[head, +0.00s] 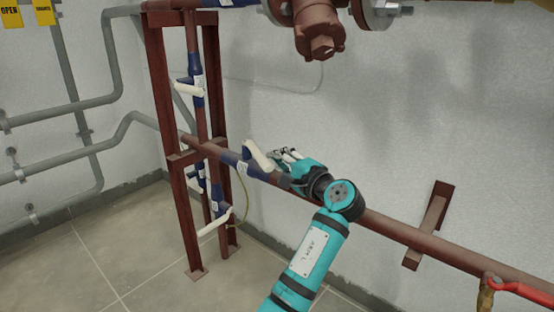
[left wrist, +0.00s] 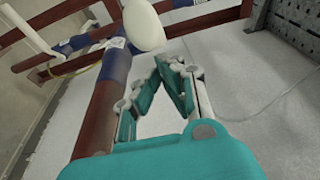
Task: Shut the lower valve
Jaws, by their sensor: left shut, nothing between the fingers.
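Several blue valves with cream lever handles sit on brown pipes. In the head view, one valve (head: 230,160) is on the horizontal pipe, its handle (head: 259,157) tilted across the pipe. My left gripper (head: 286,153) is just right of that handle, shut and empty. In the left wrist view, the handle's rounded end (left wrist: 143,25) is just beyond my left gripper (left wrist: 165,70), and the blue body (left wrist: 116,65) is to its left. Contact cannot be told. Another valve (head: 217,200) sits lower on the vertical pipe, its handle (head: 215,223) pointing sideways. My right gripper is not in view.
An upper valve (head: 195,88) is on the vertical pipe inside a brown steel frame (head: 160,90). A flanged brown fitting (head: 318,30) hangs above. A red-handled valve (head: 520,292) is at lower right. Grey pipes (head: 85,105) run along the left wall. The floor at left is clear.

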